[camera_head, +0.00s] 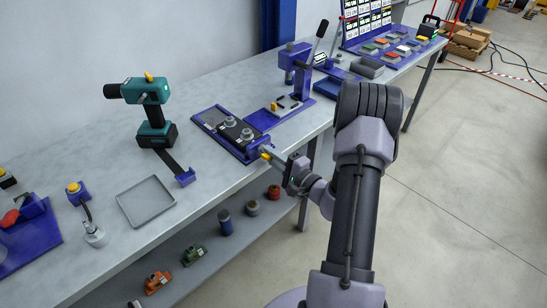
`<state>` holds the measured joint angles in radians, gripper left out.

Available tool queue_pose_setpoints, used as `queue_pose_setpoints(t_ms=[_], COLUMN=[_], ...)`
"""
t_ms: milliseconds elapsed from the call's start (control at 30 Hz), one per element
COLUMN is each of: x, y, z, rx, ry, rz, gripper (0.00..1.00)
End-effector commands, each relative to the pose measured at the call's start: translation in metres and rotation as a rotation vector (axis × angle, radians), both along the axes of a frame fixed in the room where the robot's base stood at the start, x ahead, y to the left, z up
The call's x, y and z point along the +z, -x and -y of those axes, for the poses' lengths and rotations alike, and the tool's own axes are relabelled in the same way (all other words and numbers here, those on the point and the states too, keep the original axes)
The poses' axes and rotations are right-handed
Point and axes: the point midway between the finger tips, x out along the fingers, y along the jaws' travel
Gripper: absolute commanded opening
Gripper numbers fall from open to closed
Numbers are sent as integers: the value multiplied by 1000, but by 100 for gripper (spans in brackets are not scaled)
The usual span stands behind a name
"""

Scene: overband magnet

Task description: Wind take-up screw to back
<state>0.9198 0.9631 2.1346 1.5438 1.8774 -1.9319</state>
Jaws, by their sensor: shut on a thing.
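A blue fixture (212,116) lies on the bench, with a dark belt-like strip and grey round knobs (247,134) on top. My gripper (268,152) is at the fixture's near right corner, at the bench's front edge. It is shut on a small part at that corner, which I take to be the take-up screw. A bit of yellow shows at the fingertips. The fingers hide most of the held part, so I cannot tell how far the screw is wound.
A teal drill (152,111), an empty grey tray (146,202) and a blue lever press (294,75) stand on the bench. Coloured blocks (385,43) lie at the far end. A lower shelf (232,247) holds several small parts. The floor at right is mostly clear.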

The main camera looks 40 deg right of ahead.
Motion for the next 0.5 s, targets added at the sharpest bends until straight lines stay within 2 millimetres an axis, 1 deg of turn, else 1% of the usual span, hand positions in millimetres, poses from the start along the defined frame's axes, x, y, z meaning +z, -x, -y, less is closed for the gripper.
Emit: queue_pose_setpoints(t_ms=[100,133,200,400,467,500], x=[0,0,0,0,0,0], y=[0,0,0,0,0,0], z=[0,0,0,0,0,0], rx=[0,0,0,0,0,0], ry=[226,267,315,319,380,466], rz=[17,21,25,25,30,36], gripper=[0,0,0,0,0,0])
